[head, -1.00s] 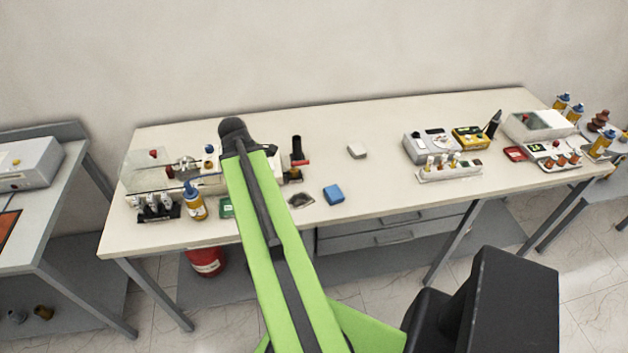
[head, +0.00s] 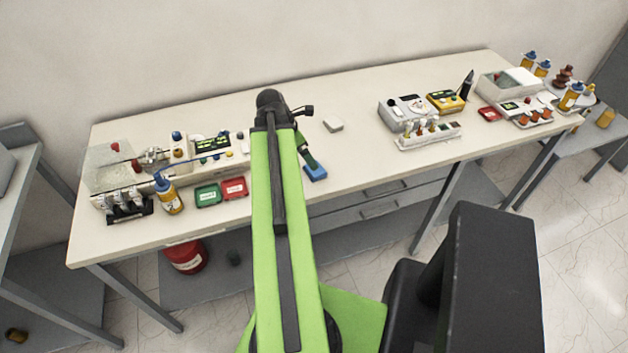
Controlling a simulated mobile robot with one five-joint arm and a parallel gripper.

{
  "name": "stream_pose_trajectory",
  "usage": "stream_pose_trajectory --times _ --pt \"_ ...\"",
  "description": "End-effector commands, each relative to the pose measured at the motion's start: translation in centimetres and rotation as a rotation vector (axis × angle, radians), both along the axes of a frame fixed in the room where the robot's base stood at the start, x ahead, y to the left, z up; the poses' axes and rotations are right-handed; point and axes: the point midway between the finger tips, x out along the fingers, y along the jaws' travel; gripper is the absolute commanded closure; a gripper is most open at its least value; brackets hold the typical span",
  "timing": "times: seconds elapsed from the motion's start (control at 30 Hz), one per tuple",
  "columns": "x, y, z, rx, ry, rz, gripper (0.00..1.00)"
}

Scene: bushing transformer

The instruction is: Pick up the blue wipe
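The blue wipe (head: 316,174) is a small blue block lying on the long white table, near its front edge, just right of my green arm. My gripper (head: 311,164) points down from the elbow and its tip is right at the wipe, covering part of its upper left. The fingers are small and dark in the head view, so I cannot tell whether they are open or shut, or whether they touch the wipe.
The table (head: 365,160) is clear right of the wipe. A whitish block (head: 333,125) lies behind it. Green (head: 208,195) and red (head: 233,188) boxes and a yellow bottle (head: 169,195) are at left. A grey meter (head: 405,111) and yellow meter (head: 445,101) stand at right.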

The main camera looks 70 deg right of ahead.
Motion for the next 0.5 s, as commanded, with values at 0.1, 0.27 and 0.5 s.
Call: stream_pose_trajectory --times 0.1,0.27,0.5 --pt "-0.5 -0.7 -3.1 -0.001 -0.001 0.0 0.06" --pt "-0.8 -0.9 -3.2 -0.001 -0.001 0.003 0.06" --pt "-1.3 -1.2 -5.5 0.0 0.0 0.001 0.06"
